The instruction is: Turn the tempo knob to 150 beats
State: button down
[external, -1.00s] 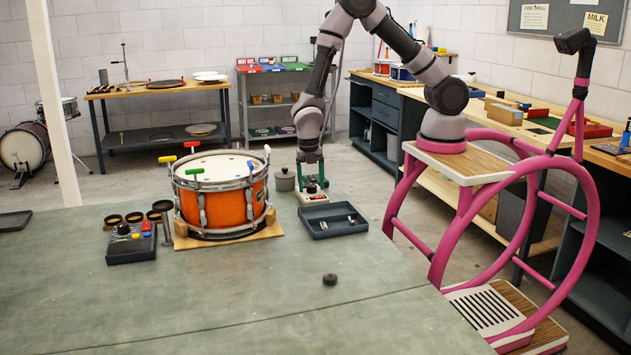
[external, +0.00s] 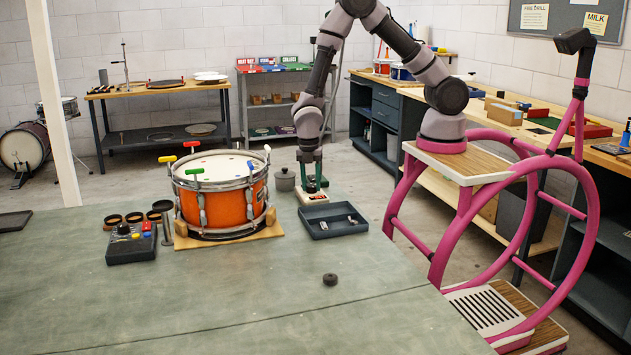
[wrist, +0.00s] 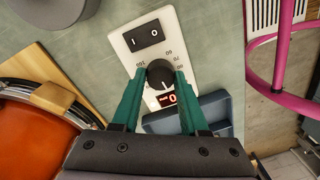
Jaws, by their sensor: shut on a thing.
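The knob is hidden there.
An orange drum (external: 228,207) on a wooden base stands left of the box. A grey lidded pot (external: 284,180) is close between them. A blue-grey tray (external: 333,233) holding small parts lies just in front of the box.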

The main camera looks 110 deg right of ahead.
jog(key=m, duration=0.5)
jog(key=shift+m, duration=0.3)
jog(key=m, duration=0.5)
jog(key=shift+d+t, duration=0.1)
jog(key=shift+t, duration=0.2)
jog(key=m, duration=0.6)
jog(key=shift+m, duration=0.4)
jog(key=m, duration=0.5)
jog(key=shift+s, duration=0.1)
jog(key=shift+c, duration=2.2)
grip_release()
